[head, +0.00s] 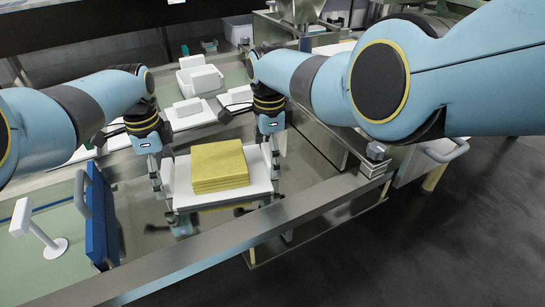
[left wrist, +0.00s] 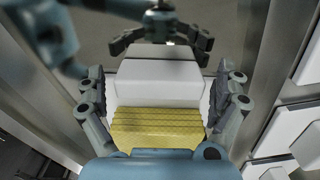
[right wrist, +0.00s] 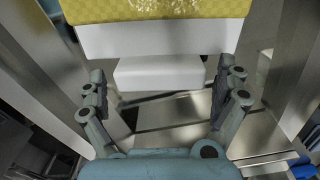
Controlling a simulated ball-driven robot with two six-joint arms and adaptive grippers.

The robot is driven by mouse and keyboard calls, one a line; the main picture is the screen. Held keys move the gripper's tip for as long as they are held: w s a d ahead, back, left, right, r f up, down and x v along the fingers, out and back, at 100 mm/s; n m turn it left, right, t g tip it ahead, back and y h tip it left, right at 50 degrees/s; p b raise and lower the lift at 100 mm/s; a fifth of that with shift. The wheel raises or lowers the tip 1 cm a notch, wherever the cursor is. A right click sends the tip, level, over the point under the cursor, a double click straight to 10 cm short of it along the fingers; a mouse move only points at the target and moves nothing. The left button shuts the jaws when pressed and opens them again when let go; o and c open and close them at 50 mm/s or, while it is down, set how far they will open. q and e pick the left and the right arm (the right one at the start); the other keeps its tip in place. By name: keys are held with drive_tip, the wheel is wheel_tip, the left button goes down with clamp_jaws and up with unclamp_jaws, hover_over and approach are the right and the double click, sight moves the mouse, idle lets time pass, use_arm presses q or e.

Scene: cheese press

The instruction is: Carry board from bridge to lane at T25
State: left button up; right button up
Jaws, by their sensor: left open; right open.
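The white board (head: 180,198) is level and carries a stack of yellow slabs (head: 217,163). It lies between my two grippers near the metal rail; its support underneath is hidden. My left gripper (head: 163,198) is at the board's left end and my right gripper (head: 273,165) at its right end. Both are open. In the left wrist view the white board (left wrist: 158,75) and the yellow stack (left wrist: 155,128) lie between the spread fingers. In the right wrist view a white block (right wrist: 160,73) at the board's end sits between the spread fingers, with space on both sides.
A metal rail (head: 230,237) runs diagonally in front of the board. A blue panel with a grey handle (head: 98,222) stands to the left, beside a white stand (head: 38,232). White blocks (head: 187,107) and a white tub (head: 200,77) lie behind. Dark floor is open at right.

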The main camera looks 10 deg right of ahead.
use_arm(q)
drive_tip(key=shift+r, duration=0.1)
use_arm(e)
drive_tip(key=shift+r, duration=0.1)
use_arm(q)
wheel_tip(320, 180, up, 12)
use_arm(e)
wheel_tip(320, 180, up, 12)
idle(0.7)
